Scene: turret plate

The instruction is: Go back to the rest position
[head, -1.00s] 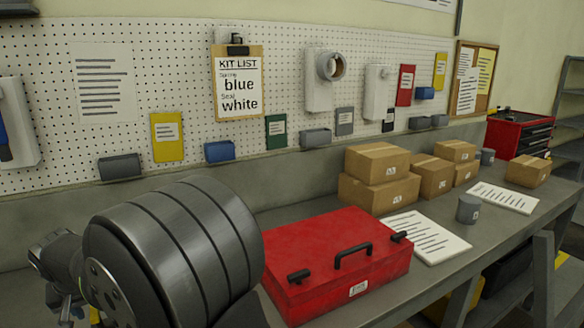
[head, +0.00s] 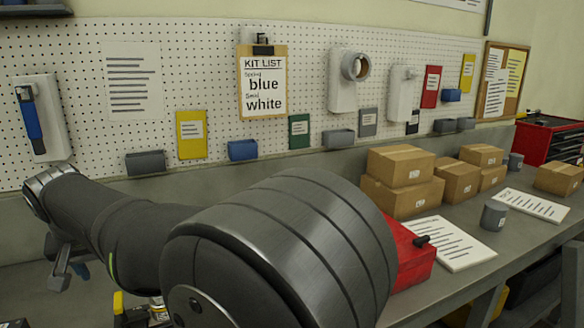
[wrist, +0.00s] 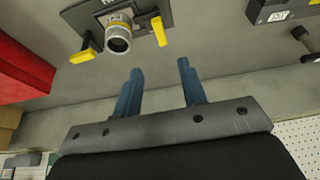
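My gripper (wrist: 160,68) shows two blue fingers set well apart in the wrist view, with nothing between them. In the wrist view, a dark plate (wrist: 148,17) holds a silver cylinder (wrist: 118,35) and has two yellow handles. It lies on the grey bench beyond the fingers, apart from them.
A red toolbox (head: 412,262) is partly hidden behind my arm. Cardboard boxes (head: 402,198) and papers (head: 455,243) stand or lie on the bench to the right. The pegboard (head: 210,65) stands behind. Dark and yellow items (head: 130,312) sit at the lower left.

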